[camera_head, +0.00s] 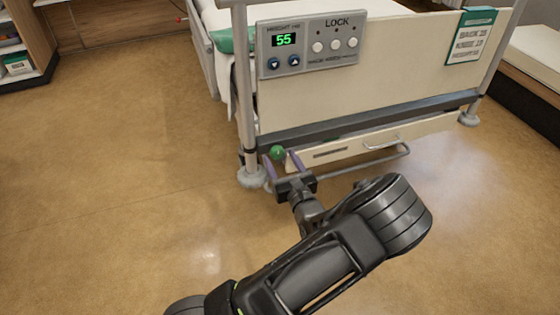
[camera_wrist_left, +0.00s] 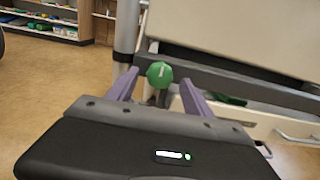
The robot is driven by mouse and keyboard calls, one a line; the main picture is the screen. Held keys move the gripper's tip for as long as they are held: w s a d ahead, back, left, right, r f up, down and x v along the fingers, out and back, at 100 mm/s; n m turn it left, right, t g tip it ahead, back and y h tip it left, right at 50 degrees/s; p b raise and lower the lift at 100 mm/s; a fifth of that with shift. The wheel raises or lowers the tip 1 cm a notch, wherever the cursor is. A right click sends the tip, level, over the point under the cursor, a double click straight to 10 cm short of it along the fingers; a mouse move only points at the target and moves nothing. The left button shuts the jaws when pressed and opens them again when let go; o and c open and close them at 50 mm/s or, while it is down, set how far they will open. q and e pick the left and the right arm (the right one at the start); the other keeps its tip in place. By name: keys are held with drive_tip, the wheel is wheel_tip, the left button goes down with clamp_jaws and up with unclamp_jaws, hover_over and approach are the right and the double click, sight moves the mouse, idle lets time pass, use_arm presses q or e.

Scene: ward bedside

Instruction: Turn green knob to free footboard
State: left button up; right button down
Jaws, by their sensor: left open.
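The green knob (camera_head: 277,153) sits low on the bed end, near the left post. In the left wrist view the knob (camera_wrist_left: 159,74) is round with a pale mark on its face. My left gripper (camera_head: 280,159) is open, its two purple fingers on either side of the knob. In the left wrist view my left gripper (camera_wrist_left: 159,84) has the knob between its fingertips, with a gap visible on each side; I cannot tell whether either finger touches it. The footboard (camera_head: 375,75) stands upright between its posts. My right gripper is not in view.
A panel (camera_head: 309,44) with a display reading 55 and LOCK buttons is on the footboard, with a green-headed card (camera_head: 470,36) at right. A low drawer front (camera_head: 340,153) and a grey bar (camera_head: 385,163) lie right of the knob. Floor (camera_head: 120,180) at left is clear.

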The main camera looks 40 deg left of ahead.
use_arm(q)
drive_tip(key=shift+w+a, duration=0.35)
drive_tip(key=shift+a, duration=0.15)
clamp_jaws()
idle(0.3)
